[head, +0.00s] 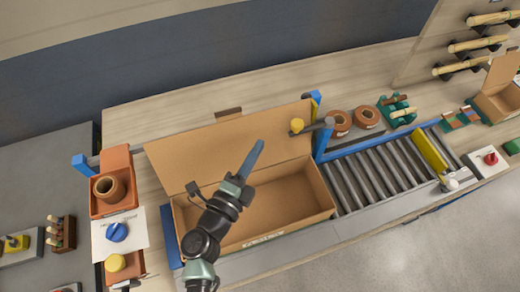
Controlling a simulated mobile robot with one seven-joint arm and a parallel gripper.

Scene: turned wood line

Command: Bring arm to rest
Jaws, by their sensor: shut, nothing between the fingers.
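My arm reaches up from the bottom of the head view, over an open cardboard box (292,208) on the bench. My gripper (257,150) is shut and empty. It points up and to the right, in front of the box's raised rear flap (200,153). The part of the box floor that I can see is bare; my arm hides the left part.
A roller conveyor (368,172) with a yellow bar (430,152) runs right of the box. An orange tray (118,166) with a brown pot (108,189) stands left, above a white sheet with a blue knob (117,232). Several wooden rods hang at upper right.

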